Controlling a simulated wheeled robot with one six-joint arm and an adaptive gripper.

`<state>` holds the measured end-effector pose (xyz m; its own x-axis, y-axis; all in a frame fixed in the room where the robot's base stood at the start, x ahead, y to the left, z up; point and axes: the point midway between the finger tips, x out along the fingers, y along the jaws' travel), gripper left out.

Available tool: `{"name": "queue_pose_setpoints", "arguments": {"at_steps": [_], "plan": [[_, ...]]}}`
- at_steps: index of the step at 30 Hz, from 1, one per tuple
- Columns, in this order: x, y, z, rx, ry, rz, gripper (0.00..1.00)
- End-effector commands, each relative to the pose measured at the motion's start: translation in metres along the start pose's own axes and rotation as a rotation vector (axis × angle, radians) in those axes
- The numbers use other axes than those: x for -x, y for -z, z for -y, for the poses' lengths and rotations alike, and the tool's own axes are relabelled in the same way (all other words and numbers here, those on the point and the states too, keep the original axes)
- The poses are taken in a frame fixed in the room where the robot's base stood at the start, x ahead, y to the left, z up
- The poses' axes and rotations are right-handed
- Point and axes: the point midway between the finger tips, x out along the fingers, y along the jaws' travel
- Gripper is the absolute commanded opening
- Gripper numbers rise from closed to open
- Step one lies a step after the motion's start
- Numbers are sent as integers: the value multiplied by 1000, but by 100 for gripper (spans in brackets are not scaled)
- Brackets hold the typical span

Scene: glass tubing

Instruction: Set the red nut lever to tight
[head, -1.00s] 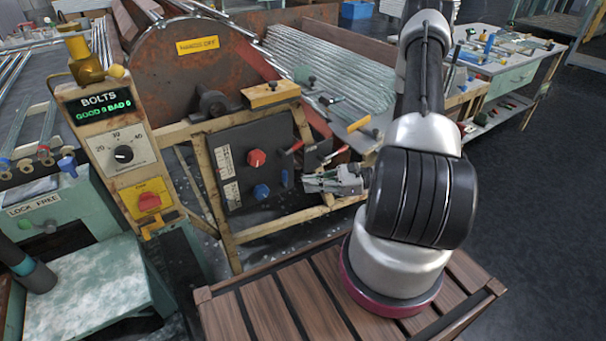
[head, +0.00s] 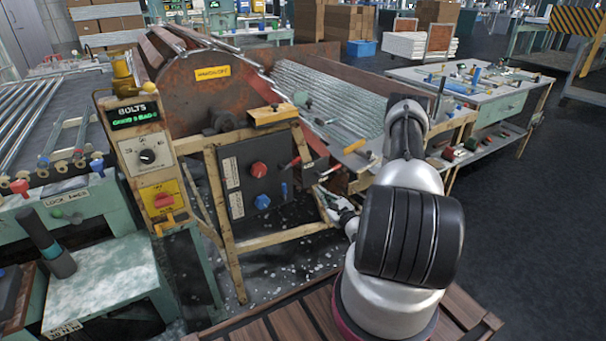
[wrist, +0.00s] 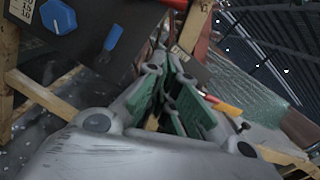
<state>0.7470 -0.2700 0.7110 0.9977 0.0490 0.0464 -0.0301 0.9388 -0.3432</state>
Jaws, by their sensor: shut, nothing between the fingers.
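A dark panel (head: 240,178) on a wooden frame carries a red knob (head: 259,170) and a blue knob (head: 262,201). The blue knob also shows in the wrist view (wrist: 113,34). My gripper (head: 322,193) is right of the panel and below these handles, apart from the knobs. In the wrist view its green-padded fingers (wrist: 163,62) are shut and empty, near the frame.
A yellow control post (head: 150,165) with a display stands left of the panel. Wooden frame bars (head: 285,238) surround the panel. Glass tubes (head: 340,105) lie in a rack behind. A tool table (head: 490,90) stands at the right. The dark floor (head: 520,220) at right is clear.

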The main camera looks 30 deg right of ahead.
Motion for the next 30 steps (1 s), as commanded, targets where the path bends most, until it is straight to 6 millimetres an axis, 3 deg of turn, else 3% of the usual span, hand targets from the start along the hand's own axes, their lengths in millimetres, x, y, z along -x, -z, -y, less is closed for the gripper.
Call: {"name": "queue_pose_setpoints", "arguments": {"at_steps": [8, 20, 24, 30], "plan": [[-23, -1, -1, 2, -4, 3, 0], [-104, -3, -1, 1, -4, 3, 0], [-107, -25, 0, -1, -2, 0, 0], [-110, -38, -1, -2, -2, 0, 0]]}}
